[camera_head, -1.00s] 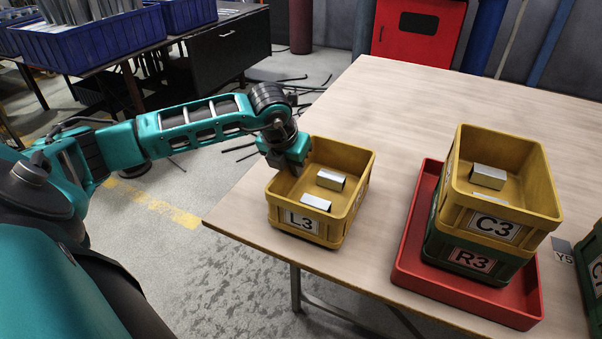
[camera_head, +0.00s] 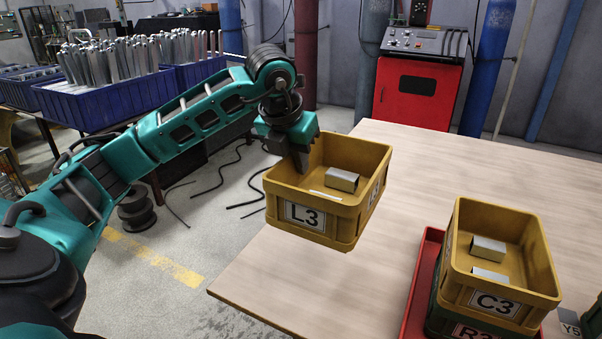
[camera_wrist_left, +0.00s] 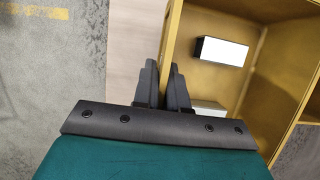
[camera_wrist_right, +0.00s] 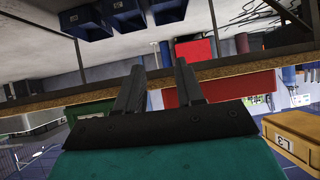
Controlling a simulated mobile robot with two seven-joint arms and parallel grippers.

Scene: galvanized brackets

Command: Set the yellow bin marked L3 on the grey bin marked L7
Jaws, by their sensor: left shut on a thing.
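The yellow bin marked L3 (camera_head: 340,231) hangs roughly level above the left part of the table, with metal brackets (camera_head: 342,180) lying inside. My left gripper (camera_head: 302,160) is shut on the bin's left wall. In the left wrist view, the fingers (camera_wrist_left: 163,75) stand on either side of the yellow wall (camera_wrist_left: 172,45), with a bracket (camera_wrist_left: 220,51) inside to the right. The bin also shows in the right wrist view (camera_wrist_right: 298,128). My right gripper (camera_wrist_right: 160,68) is open and empty there, and is out of the head view. I see no grey bin marked L7.
A yellow bin marked C3 (camera_head: 500,297) is stacked on a green bin marked R3 (camera_head: 440,318) in a red tray (camera_head: 416,300). Another green bin (camera_head: 593,320) is cut off at the right edge. The wooden table (camera_head: 460,170) is clear behind them.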

